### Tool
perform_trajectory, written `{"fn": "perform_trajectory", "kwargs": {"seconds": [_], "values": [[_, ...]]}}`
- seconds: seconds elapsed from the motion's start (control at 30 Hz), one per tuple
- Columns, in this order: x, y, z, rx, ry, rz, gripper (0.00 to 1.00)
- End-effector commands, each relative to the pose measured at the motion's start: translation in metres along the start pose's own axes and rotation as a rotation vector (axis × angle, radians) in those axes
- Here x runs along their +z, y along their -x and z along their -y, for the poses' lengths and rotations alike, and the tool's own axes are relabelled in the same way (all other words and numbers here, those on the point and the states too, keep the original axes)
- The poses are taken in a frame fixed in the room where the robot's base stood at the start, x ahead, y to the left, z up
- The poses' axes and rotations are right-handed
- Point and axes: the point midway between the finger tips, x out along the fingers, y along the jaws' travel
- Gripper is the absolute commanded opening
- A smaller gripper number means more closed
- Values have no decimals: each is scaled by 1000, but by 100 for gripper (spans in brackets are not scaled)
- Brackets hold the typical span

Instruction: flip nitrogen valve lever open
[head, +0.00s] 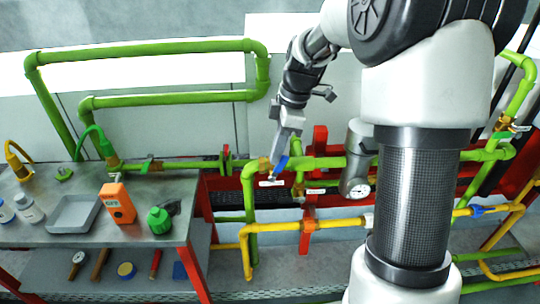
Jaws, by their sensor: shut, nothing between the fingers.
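My gripper (277,158) is shut and empty. It points down at the green pipework in the middle of the view. A small valve lever with a blue handle (281,164) is right at the fingertips, tilted along the pipe; I cannot tell whether they touch. A white label (271,183) sits just below it, too small to read. Another blue valve lever (481,210) is on the yellow pipe at the right, and a green lever (502,135) is on the upright green pipe at far right. I cannot tell which lever is the nitrogen one.
Green pipes (170,98) and yellow pipes (290,227) cross a red frame (320,140). A round gauge (359,191) hangs right of the gripper. At left, a metal bench (140,185) holds a grey tray (73,213), an orange meter (117,203) and a green bottle (159,220).

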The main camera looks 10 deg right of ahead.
Motion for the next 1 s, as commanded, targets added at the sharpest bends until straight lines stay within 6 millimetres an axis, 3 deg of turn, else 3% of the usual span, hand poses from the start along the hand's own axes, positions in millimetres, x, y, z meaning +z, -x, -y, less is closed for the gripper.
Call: {"fn": "perform_trajectory", "kwargs": {"seconds": [0.03, 0.37, 0.8, 1.0], "values": [[10, -3, -1, 2, -11, -46, 0], [38, -9, -1, 2, -8, -357, 0], [65, -20, 0, -1, 0, -344, 0], [63, -16, 0, -2, 1, -343, 0]]}}
